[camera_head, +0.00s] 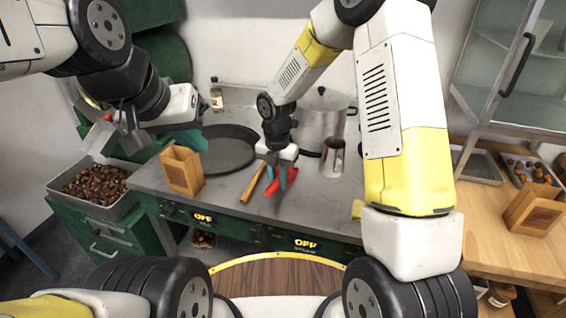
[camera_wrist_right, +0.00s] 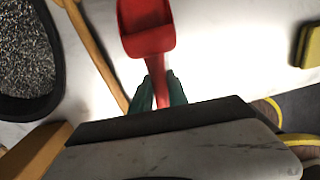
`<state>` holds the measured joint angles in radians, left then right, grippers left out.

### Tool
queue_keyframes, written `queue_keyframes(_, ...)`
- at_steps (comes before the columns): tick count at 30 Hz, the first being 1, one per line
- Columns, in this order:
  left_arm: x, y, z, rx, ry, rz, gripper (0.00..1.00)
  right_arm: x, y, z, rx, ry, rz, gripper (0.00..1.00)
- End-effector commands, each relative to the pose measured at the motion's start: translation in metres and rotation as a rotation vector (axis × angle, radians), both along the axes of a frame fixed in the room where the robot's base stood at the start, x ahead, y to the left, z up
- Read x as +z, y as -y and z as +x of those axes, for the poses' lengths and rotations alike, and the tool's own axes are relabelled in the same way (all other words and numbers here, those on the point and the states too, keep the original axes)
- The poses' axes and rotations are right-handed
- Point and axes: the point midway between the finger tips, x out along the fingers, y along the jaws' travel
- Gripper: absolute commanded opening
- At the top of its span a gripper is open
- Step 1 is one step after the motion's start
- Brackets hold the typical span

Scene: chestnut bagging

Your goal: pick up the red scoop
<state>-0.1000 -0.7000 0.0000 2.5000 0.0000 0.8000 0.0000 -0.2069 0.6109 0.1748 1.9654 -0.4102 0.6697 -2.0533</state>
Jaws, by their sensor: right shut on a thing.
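The red scoop (camera_head: 261,188) is at the front of the grey counter, under my right gripper (camera_head: 274,178). In the right wrist view, the scoop's bowl (camera_wrist_right: 146,28) points away from the gripper. My right gripper's teal fingers (camera_wrist_right: 160,93) are on both sides of the scoop's handle, closed on it. I cannot tell whether the scoop touches the counter. My left gripper (camera_head: 160,138) hangs at the upper left, near the chestnut tray and away from the scoop. Its finger gap is not clear.
A wooden-handled tool (camera_head: 252,183) lies just left of the scoop. A dark round pan (camera_head: 228,150) and a brown paper bag (camera_head: 182,170) stand further left. A metal cylinder (camera_head: 333,158) is to the right. A tray of chestnuts (camera_head: 62,207) sits at left.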

Motion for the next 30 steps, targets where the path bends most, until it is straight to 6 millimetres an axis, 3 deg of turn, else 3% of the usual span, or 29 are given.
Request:
queue_keyframes(11,0.0,0.0,0.0,0.0,0.0,0.0,0.0,0.004,0.0,0.001,0.0,0.002,0.001,0.0)
queue_keyframes(20,0.0,0.0,0.0,0.0,0.0,0.0,0.0,0.038,0.0,0.001,-0.002,0.003,0.002,0.0)
queue_keyframes(30,0.0,0.0,0.0,0.0,0.0,0.0,0.0,0.044,-0.02,-0.084,0.004,0.0,-0.001,0.0)
